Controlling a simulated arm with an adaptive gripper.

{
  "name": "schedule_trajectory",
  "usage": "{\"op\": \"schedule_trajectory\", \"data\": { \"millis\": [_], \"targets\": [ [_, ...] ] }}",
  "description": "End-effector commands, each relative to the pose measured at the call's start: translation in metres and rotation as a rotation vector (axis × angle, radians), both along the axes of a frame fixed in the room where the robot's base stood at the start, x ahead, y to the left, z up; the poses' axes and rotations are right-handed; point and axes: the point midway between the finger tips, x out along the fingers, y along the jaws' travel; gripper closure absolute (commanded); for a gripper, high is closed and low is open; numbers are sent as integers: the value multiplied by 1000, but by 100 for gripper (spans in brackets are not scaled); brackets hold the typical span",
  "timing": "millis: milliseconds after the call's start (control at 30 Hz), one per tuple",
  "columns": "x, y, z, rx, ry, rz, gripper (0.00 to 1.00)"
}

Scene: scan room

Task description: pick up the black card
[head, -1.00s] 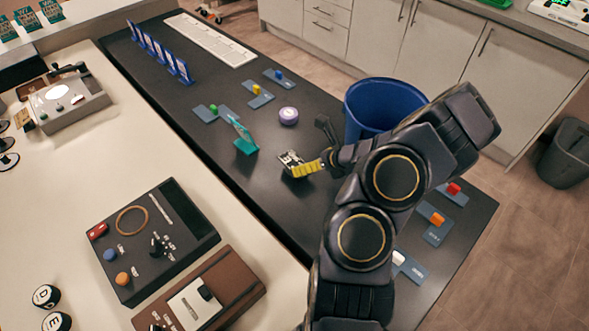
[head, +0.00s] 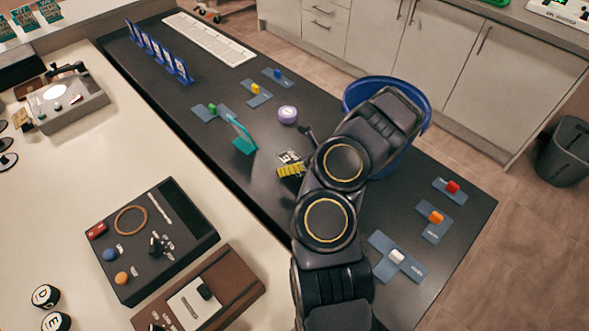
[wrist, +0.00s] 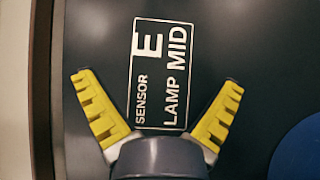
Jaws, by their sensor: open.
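The black card lies flat on the dark bench, with a white outline and the white letters "SENSOR E LAMP MID" in the wrist view (wrist: 158,75). In the head view a small part of the card (head: 288,156) shows just beyond my yellow fingers. My gripper (wrist: 157,82) is open, with one yellow finger on each side of the card's lower part and clear dark space between each finger and the card. In the head view my gripper (head: 290,170) is partly hidden by my arm. Its height above the bench is hard to judge.
A teal stand (head: 242,137) and a purple round object (head: 287,115) stand close by. A blue bin (head: 428,105) is behind my arm, with several blue plates with coloured blocks to the right. The bench's left edge is near the card.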

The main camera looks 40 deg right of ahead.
Motion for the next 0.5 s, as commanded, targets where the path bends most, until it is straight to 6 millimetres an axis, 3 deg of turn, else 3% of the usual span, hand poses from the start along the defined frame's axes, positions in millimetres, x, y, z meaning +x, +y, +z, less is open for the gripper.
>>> {"op": "schedule_trajectory", "data": {
  "millis": [100,267,500],
  "targets": [
    [0,0,0,0,0,0,5],
    [0,0,0,1,0,1,72],
    [0,0,0,1,0,1,74]
  ]
}}
